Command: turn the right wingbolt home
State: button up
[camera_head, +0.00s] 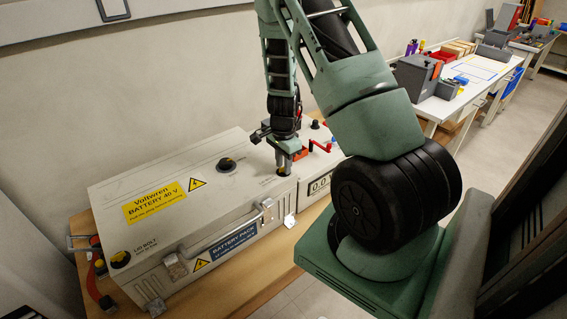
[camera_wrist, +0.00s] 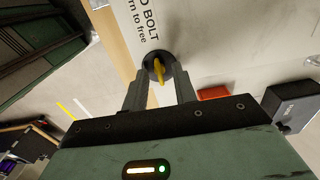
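The right wingbolt (camera_wrist: 158,69) is a yellow wing on a round black base, beside the printed bolt label in the wrist view. In the head view it is mostly hidden under my gripper (camera_head: 282,164), at the right end of the battery box lid (camera_head: 170,165). My gripper points down at the bolt. In the wrist view the two fingers of my gripper (camera_wrist: 161,88) stand apart on either side of the wing, with gaps visible. Whether the tips reach down around the wing is hard to tell. The left wingbolt (camera_head: 120,259) sits at the lid's front left corner.
A round black knob (camera_head: 227,164) is on the lid's middle. A metal handle (camera_head: 250,222) runs along the box front. A meter box (camera_head: 319,184) with a red crank (camera_head: 321,146) stands close right of my gripper. A wall is behind; a cluttered workbench (camera_head: 470,85) stands far right.

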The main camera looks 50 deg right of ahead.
notch_tip(320, 180, up, 17)
jog(key=shift+r+p, duration=0.2)
jog(key=shift+p, duration=0.15)
dwell(0.3)
dwell(0.5)
jog(key=a+r+n+y, duration=0.25)
jog(key=a+n, duration=0.95)
jog(key=a, duration=1.3)
jog(key=s+a+r+n+h, duration=0.2)
jog(key=s+a+r+n, duration=0.1)
jog(key=s+a+n, duration=1.2)
jog(key=s+n, duration=0.1)
jog(key=s, duration=0.1)
jog(key=shift+s+a+n, duration=0.3)
jog(key=shift+a, duration=0.1)
